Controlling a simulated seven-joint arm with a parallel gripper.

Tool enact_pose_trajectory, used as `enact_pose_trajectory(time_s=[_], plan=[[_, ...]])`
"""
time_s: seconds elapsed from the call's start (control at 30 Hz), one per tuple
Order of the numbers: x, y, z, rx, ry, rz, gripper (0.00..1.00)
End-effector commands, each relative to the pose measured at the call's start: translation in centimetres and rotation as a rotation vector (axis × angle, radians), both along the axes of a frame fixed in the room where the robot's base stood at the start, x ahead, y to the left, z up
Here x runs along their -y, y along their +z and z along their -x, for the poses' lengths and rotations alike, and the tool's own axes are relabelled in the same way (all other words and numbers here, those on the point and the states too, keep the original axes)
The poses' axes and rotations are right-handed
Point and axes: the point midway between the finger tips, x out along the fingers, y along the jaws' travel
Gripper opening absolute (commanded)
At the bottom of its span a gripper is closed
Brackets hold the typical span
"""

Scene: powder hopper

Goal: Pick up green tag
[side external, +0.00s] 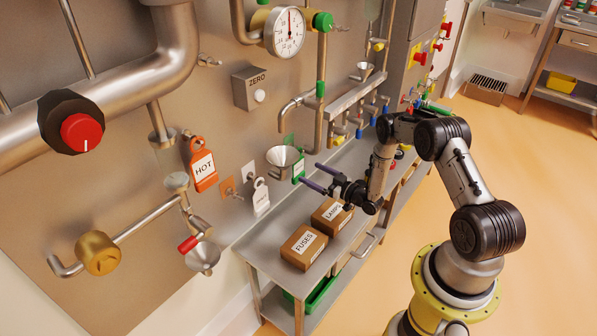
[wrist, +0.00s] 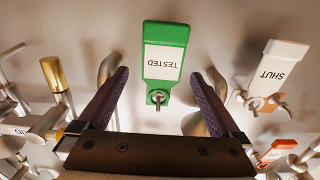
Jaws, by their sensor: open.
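The green tag (side external: 298,169) with a white label hangs at the wall panel, partly behind my fingers in the side external view. In the wrist view the green tag (wrist: 165,52) shows upside down, its label reading TESTED, with its holed end at a small metal hook (wrist: 158,99). My gripper (side external: 309,173) points at the panel with its two purple fingers apart. In the wrist view my gripper (wrist: 158,75) has one finger on each side of the tag's holed end, with clear gaps. Nothing is held. The exact depth between fingertips and tag is hard to tell.
A white SHUT tag (side external: 261,197) and an orange HOT tag (side external: 203,164) hang left of the green one. A metal funnel (side external: 282,158) is close beside it. Boxes marked FUSES (side external: 303,247) and another (side external: 332,216) stand on the bench below. Pipes flank the area.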

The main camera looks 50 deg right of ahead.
Motion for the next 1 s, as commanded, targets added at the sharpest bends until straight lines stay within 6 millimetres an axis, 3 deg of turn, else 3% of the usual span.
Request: enact_pose_trajectory(time_s=[0.27,0.6,0.87,1.0], plan=[[-0.2,-0.1,-2.1,0.000,0.001,-0.001,1.00],[-0.5,-0.4,-6.3,0.000,0.001,-0.002,1.00],[-0.4,-0.3,-6.6,0.000,-0.001,-0.002,1.00],[-0.4,-0.3,-6.6,0.000,-0.001,-0.002,0.78]])
